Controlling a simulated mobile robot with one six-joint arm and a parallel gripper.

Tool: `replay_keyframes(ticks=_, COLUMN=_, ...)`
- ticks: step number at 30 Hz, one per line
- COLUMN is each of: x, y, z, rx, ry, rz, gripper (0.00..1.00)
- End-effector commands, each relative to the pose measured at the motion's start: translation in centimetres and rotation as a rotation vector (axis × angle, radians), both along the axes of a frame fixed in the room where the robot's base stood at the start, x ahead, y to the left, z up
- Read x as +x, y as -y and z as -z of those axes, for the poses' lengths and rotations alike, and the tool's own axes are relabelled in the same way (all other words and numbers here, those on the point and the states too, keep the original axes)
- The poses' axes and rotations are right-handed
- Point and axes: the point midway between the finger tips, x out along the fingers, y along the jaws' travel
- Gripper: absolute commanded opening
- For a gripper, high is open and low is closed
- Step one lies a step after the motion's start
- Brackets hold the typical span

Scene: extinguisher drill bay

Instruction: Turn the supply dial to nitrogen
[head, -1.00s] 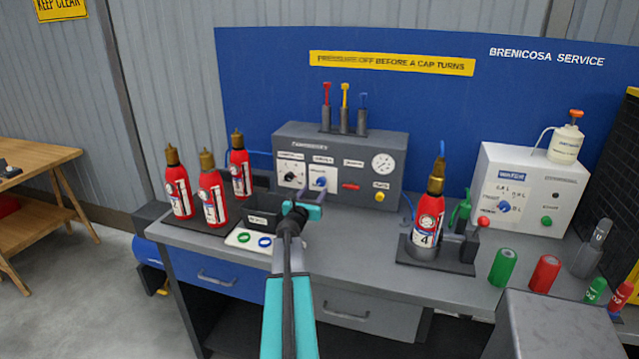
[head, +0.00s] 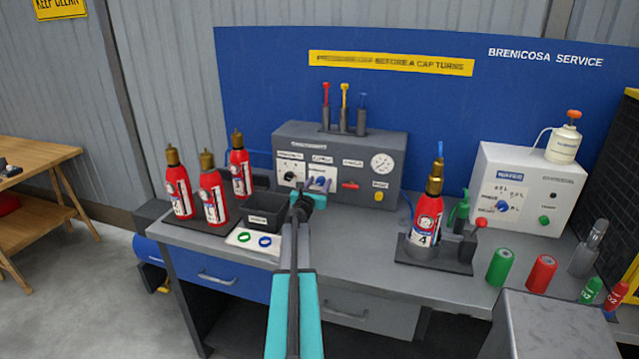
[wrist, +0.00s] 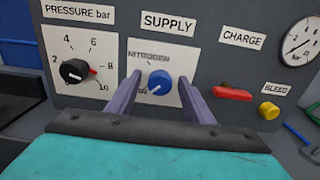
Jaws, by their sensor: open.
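The supply dial is a round blue knob (wrist: 159,82) on a white plate under the SUPPLY label in the wrist view. Its white mark points down and left, toward a small label partly hidden by my left finger. The NITROGEN label (wrist: 149,57) is above the knob. My gripper (wrist: 161,88) is open, with one finger on each side of the knob; I cannot tell whether they touch it. In the head view the knob (head: 319,182) shows on the grey panel (head: 340,140), just beyond my gripper (head: 311,190).
Left of the dial is a black pressure knob (wrist: 74,71). To its right are a red charge lever (wrist: 232,93), a yellow bleed button (wrist: 269,110) and a gauge (wrist: 301,42). An open dark bin (head: 266,211) stands left of my gripper; extinguisher 4 (head: 427,215) stands to the right.

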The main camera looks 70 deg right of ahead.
Motion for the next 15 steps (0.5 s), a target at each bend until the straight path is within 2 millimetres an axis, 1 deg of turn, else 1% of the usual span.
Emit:
replay_keyframes(ticks=8, x=0.02, y=0.04, z=0.01, rx=0.0, ry=0.0, rz=0.0, gripper=0.47)
replay_keyframes(ticks=9, x=0.02, y=0.04, z=0.01, rx=0.0, ry=0.0, rz=0.0, gripper=0.44)
replay_keyframes(ticks=11, x=0.04, y=0.03, z=0.0, rx=0.0, ry=0.0, rz=0.0, gripper=0.34)
replay_keyframes(ticks=15, x=0.06, y=0.02, z=0.0, rx=0.0, ry=0.0, rz=0.0, gripper=0.1)
